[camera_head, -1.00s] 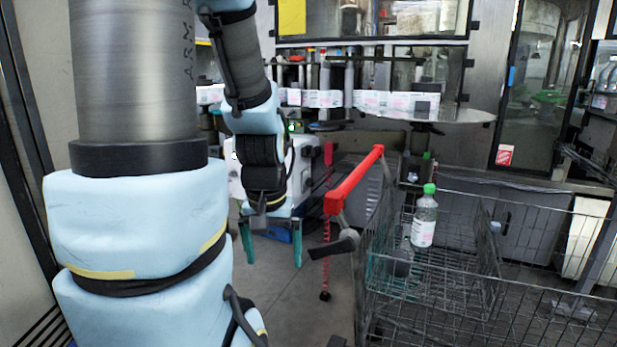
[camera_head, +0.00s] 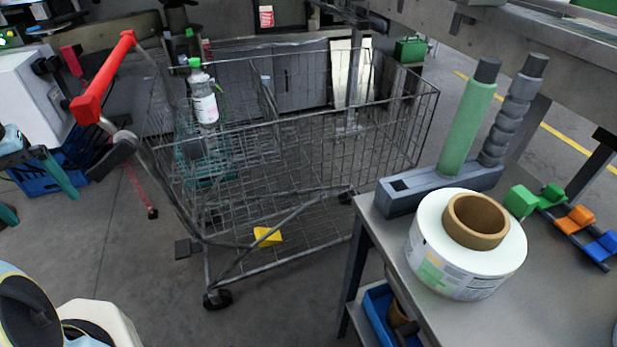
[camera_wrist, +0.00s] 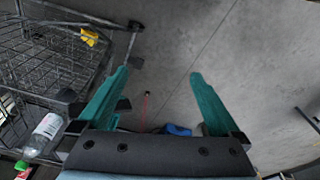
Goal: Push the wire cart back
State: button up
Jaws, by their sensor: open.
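The wire cart (camera_head: 290,121) stands on the grey floor left of centre in the head view. Its red handle (camera_head: 102,75) is at its left end, facing my arm's side. A clear bottle with a green cap (camera_head: 204,98) stands in the cart near the handle. My gripper (camera_head: 38,200) shows at the left edge of the head view, apart from the handle.
A workbench at right carries a white label roll (camera_head: 465,255) and a grey base with a green post (camera_head: 467,125); its corner is close to the cart. A yellow object (camera_head: 267,237) is low on the cart. A blue crate (camera_head: 55,165) is at left. Floor is clear left-front of the cart.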

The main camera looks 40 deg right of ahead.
aim_at(86, 109)
jog(key=i+j+u, duration=0.25)
jog(key=i, duration=0.2)
jog(key=i+j+u, duration=0.25)
jog(key=i, duration=0.25)
